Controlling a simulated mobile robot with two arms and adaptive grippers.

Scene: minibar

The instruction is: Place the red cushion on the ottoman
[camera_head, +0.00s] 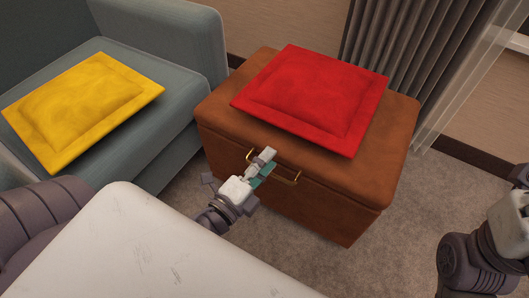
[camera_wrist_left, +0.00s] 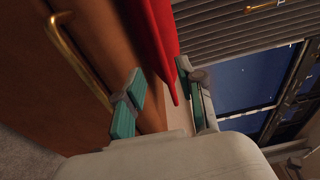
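My right gripper is not visible; only part of my right arm shows.
A grey-blue sofa (camera_head: 180,130) stands at the left with a yellow cushion (camera_head: 82,105) on its seat. Pleated grey curtains (camera_head: 400,45) hang behind the ottoman. Carpet (camera_head: 405,235) is clear to the ottoman's right and in front.

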